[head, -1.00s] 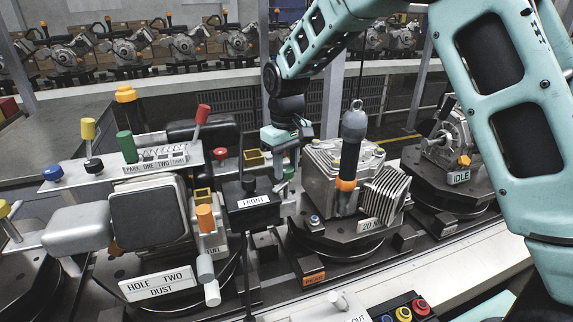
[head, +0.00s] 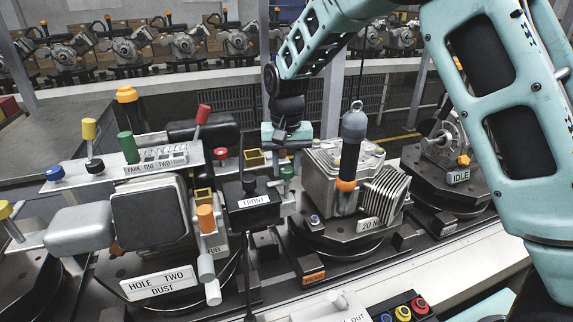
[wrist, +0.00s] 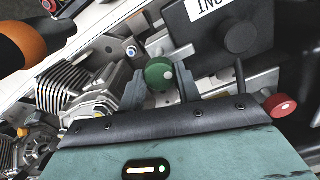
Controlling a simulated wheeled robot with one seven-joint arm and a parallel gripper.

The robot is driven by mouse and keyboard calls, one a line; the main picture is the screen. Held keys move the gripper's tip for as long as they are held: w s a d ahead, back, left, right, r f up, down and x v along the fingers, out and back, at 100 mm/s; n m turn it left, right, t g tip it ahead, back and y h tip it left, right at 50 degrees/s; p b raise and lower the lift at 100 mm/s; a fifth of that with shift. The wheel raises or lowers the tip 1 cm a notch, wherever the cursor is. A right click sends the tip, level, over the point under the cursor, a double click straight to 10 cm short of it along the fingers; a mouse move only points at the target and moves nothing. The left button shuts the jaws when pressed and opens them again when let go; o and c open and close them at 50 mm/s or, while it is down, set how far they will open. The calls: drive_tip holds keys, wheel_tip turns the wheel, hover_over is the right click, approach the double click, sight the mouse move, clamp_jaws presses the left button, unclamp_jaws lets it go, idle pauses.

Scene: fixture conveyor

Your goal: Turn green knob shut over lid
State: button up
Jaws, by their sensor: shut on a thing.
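The green knob (wrist: 159,73) is a round green cap with a pale dot, between the two grey fingers of my gripper (wrist: 161,84) in the wrist view. My gripper is shut on it. In the head view my gripper (head: 287,158) points down at the green knob (head: 287,172), partly hidden by the fingers. Left of it stands a black box with a flat dark top (head: 235,192), a black round knob and a label. A dark plate (wrist: 205,50) with a black round knob shows in the wrist view, apparently this lid.
A finned metal engine block (head: 325,180) with a grey-and-orange handle stands close on the right. A red knob (wrist: 281,105) lies near my gripper's right side. A labelled panel with coloured levers (head: 165,157) is at the left. The pale front rail (head: 440,262) is mostly clear.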

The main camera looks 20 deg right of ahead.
sight(287, 168)
drive_tip(key=shift+w+r, duration=0.1)
idle(0.3)
drive_tip(key=o, duration=1)
drive_tip(key=shift+c, duration=0.2)
wheel_tip(287, 168, up, 17)
drive_tip(key=b, duration=0.3)
drive_tip(key=shift+r, duration=0.15)
drive_tip(key=s+a+f+n+b, duration=0.1)
drive_tip(key=s+a+f+n, duration=0.1)
drive_tip(key=s+a+f, duration=0.3)
drive_tip(key=s+a+f+n+y+b, duration=0.1)
drive_tip(key=s+f+n, duration=0.15)
drive_tip(key=s, duration=0.55)
drive_tip(key=s+a+f+n+b, duration=0.1)
drive_tip(key=s+a+f+n, duration=0.1)
drive_tip(key=s+a+f, duration=0.3)
drive_tip(key=s+d+f+n, duration=0.2)
drive_tip(key=s+f, duration=0.2)
drive_tip(key=s, duration=0.4)
drive_tip(key=s+d+f+n, duration=0.2)
drive_tip(key=s+f, duration=0.2)
drive_tip(key=s, duration=0.4)
drive_tip(key=shift+d, duration=0.3)
